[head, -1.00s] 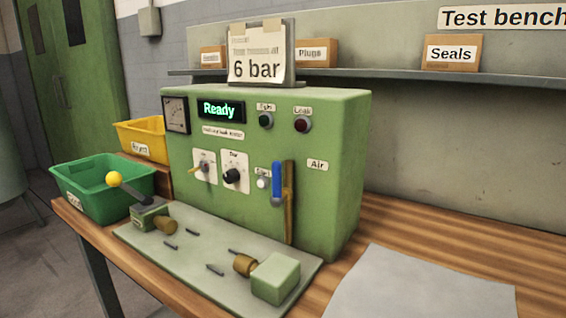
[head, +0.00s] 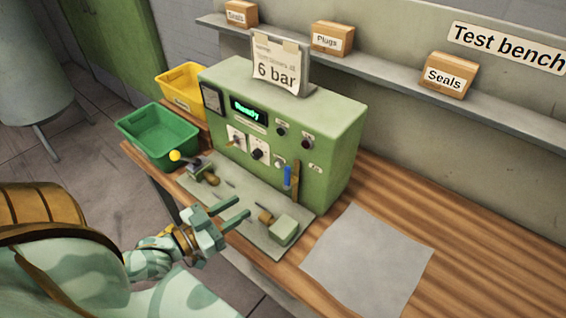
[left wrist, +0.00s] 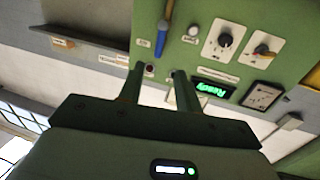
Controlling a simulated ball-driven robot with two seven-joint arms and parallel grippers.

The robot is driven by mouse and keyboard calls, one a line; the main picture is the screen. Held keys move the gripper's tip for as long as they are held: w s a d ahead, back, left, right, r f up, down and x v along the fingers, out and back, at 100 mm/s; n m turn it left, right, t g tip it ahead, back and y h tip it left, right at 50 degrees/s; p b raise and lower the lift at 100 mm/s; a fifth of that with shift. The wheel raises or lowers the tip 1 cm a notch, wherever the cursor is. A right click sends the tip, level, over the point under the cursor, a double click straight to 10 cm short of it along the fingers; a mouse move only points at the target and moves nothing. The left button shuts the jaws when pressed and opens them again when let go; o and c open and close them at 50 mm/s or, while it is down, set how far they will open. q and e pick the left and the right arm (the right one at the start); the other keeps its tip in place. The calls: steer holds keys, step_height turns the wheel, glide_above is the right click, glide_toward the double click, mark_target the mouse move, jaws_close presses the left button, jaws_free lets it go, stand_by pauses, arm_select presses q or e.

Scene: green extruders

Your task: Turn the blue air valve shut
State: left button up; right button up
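The blue air valve handle (head: 288,176) is on the front of the green test machine (head: 335,140). It stands upright, along a brass-coloured pipe (head: 295,190), left of the "Air" label. It also shows upside down at the top of the left wrist view (left wrist: 165,38). My left gripper (head: 242,207) is in front of the machine, above the front of the grey plate, lower left of the handle and apart from it. Its two fingers (left wrist: 159,72) are spread with nothing between them. My right gripper is out of view.
Green (head: 160,150) and yellow (head: 172,93) bins stand left. A grey sheet (head: 368,260) lies right on the bench. The display reads "Ready".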

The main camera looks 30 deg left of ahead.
mark_target(285, 175)
arm_select(q)
steer(key=x, duration=0.5)
steer(key=r+x, duration=0.1)
steer(key=x, duration=0.4)
steer(key=b+x, duration=0.1)
steer(key=x, duration=0.5)
steer(key=shift+w+r, duration=0.15)
steer(key=shift+r, duration=0.15)
jaws_close()
